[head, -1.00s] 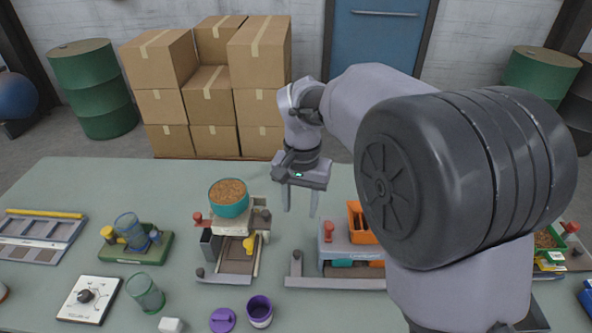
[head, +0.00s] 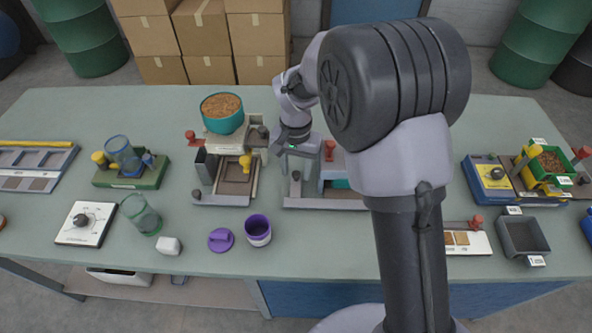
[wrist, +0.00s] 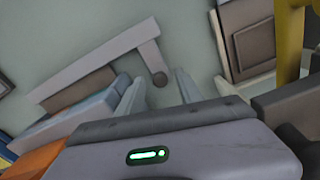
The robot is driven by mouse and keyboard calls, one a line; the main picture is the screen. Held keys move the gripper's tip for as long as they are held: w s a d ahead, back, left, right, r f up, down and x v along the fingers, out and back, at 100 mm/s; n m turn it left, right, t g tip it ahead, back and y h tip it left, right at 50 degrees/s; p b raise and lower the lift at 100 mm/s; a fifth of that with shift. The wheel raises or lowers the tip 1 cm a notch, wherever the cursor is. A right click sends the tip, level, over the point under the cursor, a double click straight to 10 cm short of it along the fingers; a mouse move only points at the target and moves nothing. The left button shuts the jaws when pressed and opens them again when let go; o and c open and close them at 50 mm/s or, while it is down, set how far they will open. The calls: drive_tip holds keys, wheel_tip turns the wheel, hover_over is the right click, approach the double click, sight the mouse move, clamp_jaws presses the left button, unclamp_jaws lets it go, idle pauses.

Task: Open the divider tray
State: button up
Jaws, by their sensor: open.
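A grey-blue unit (head: 335,172) stands at the middle of the table, partly behind my arm. My gripper (head: 297,170) is open, pointing down over the knob. Which part is the divider tray is not plainly marked.
A filler stand with a teal bowl (head: 222,112) and yellow knob (head: 245,160) is close to my gripper's left. A purple cup (head: 258,230) stands in front. A grey compartment tray (head: 38,182) lies far left.

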drive_tip(key=shift+c, duration=0.4)
clamp_jaws()
idle(0.9)
